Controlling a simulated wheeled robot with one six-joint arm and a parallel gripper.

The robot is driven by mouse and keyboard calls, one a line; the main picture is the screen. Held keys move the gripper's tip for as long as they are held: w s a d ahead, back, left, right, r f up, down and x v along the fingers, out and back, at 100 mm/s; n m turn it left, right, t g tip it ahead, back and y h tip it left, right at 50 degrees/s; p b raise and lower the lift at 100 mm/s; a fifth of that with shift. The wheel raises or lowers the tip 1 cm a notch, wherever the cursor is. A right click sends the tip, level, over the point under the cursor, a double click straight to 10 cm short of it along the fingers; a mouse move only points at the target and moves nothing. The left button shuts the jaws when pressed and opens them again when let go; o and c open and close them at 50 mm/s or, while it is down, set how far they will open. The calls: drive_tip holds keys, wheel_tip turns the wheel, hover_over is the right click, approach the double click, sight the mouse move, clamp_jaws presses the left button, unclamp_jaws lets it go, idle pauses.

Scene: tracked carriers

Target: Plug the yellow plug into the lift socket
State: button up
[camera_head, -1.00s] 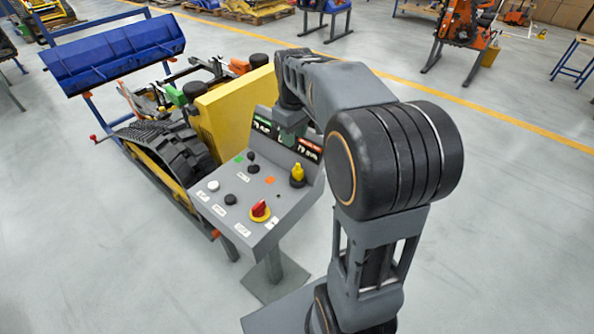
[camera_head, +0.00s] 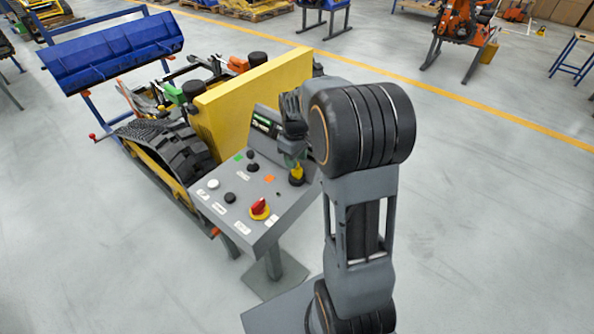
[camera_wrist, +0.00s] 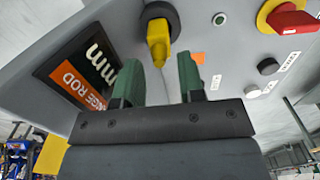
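The yellow plug (camera_head: 297,172) stands in a black round holder at the right side of the grey control panel (camera_head: 235,222). In the wrist view the yellow plug (camera_wrist: 159,42) sits just beyond my gripper (camera_wrist: 161,68), roughly between the lines of its two green fingers. The fingers are apart and nothing is between them. In the head view my gripper (camera_head: 292,158) is close above the plug, partly hidden by my arm. I cannot tell which fitting is the lift socket; a small dark hole (camera_head: 278,193) shows near the orange label.
The panel carries a red rotary switch on yellow (camera_head: 259,207), a white button (camera_head: 213,184) and several black knobs. A sign board (camera_head: 265,125) rises at its back edge. A yellow tracked carrier (camera_head: 240,100) stands behind. Floor to the right is clear.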

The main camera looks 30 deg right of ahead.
sight(297, 171)
drive_tip(key=shift+f, duration=1.5)
drive_tip(key=shift+c, duration=0.4)
clamp_jaws()
